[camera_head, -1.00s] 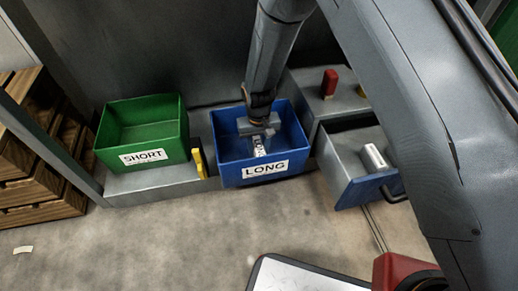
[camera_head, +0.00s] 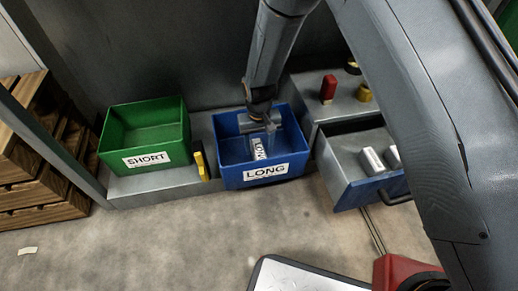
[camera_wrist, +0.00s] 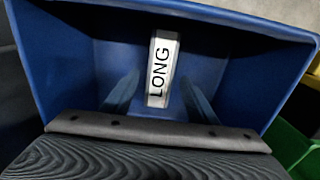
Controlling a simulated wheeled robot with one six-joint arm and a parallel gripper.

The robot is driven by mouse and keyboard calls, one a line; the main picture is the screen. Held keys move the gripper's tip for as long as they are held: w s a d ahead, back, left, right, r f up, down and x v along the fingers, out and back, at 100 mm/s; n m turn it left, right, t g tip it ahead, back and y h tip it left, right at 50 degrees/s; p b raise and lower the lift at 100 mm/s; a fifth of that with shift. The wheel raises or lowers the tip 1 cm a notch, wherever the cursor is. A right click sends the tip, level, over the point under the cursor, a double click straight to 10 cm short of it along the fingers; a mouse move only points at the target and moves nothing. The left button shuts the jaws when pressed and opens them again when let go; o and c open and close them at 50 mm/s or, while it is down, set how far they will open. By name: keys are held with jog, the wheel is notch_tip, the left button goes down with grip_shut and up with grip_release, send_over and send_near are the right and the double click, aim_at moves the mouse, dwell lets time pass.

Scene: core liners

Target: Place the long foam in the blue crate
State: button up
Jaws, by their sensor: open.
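The blue crate (camera_head: 230,174), with a LONG label on its front, stands on the grey ledge in the middle of the head view. The long foam (camera_head: 258,147) is a pale grey-white block with a LONG label, inside the blue crate. In the wrist view the foam (camera_wrist: 162,70) lies in the crate (camera_wrist: 60,65), beyond my finger area. My gripper (camera_wrist: 155,95) is over the crate, its two fingers spread to either side of the foam's near end and apart from it. In the head view my arm hides part of the crate's inside.
A green crate (camera_head: 181,140) labelled SHORT stands to the left, with a yellow object (camera_head: 201,165) between the crates. An open blue-fronted drawer (camera_head: 345,180) at right holds pale blocks (camera_head: 372,161). A red object (camera_head: 328,88) stands on the cabinet above.

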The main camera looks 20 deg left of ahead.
notch_tip(320, 180, up, 9)
jog(key=p, duration=0.4)
notch_tip(320, 180, up, 12)
send_over(259, 151)
jog(key=s+d, duration=0.2)
jog(key=s, duration=0.2)
jog(key=s+d+r, duration=0.4)
jog(key=s+r, duration=0.1)
jog(key=r, duration=0.4)
jog(key=s+d+r+y, duration=0.1)
jog(key=s+d+r, duration=0.3)
jog(key=s, duration=0.4)
jog(key=s+d+r, duration=0.5)
jog(key=s+d, duration=0.2)
jog(key=s, duration=0.1)
jog(key=shift+r+y, duration=0.15)
jog(key=shift+y, duration=0.25)
jog(key=shift+r, duration=0.1)
